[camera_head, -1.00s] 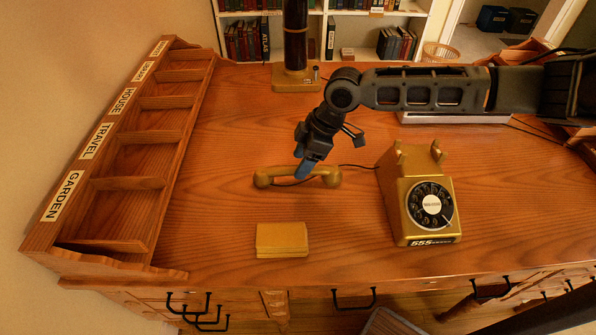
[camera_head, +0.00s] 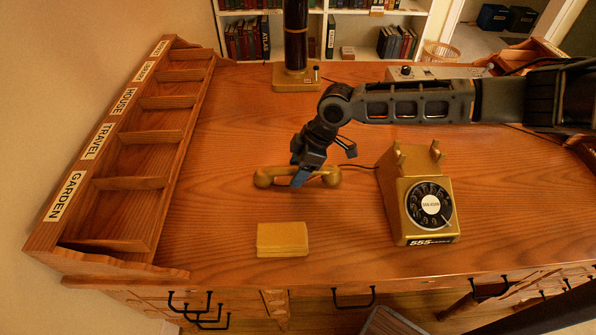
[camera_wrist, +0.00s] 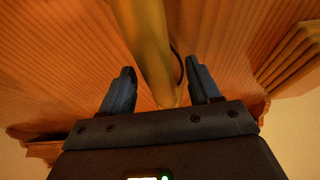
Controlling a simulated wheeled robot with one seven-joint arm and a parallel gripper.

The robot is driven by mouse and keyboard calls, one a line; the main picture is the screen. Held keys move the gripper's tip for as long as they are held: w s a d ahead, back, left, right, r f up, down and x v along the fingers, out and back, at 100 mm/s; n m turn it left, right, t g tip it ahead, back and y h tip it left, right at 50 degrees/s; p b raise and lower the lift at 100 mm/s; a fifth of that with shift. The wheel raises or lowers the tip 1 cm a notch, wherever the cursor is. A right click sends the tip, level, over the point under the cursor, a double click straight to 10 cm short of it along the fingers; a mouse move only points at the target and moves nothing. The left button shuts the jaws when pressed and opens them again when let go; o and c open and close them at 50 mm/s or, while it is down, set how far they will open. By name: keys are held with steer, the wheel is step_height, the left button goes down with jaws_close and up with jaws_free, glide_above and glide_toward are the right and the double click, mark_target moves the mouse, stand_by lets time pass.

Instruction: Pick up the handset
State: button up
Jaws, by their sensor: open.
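The gold handset (camera_head: 268,176) lies on the wooden desk, left of the gold rotary telephone (camera_head: 431,204). A dark cord runs from the handset towards the telephone. My gripper (camera_head: 299,180) points down at the middle of the handset, and its blue fingertips hide part of the handle. In the wrist view my gripper (camera_wrist: 160,92) is open, with one finger on each side of the handset's handle (camera_wrist: 150,45). I cannot tell whether either finger touches it.
A small yellow block (camera_head: 282,239) lies in front of the handset. A labelled wooden sorter (camera_head: 135,160) stands along the left. A dark column on a gold base (camera_head: 297,79) stands at the back. The desk (camera_head: 345,245) is clear between block and telephone.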

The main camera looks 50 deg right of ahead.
steer(key=shift+f, duration=0.1)
jaws_close()
stand_by(0.7)
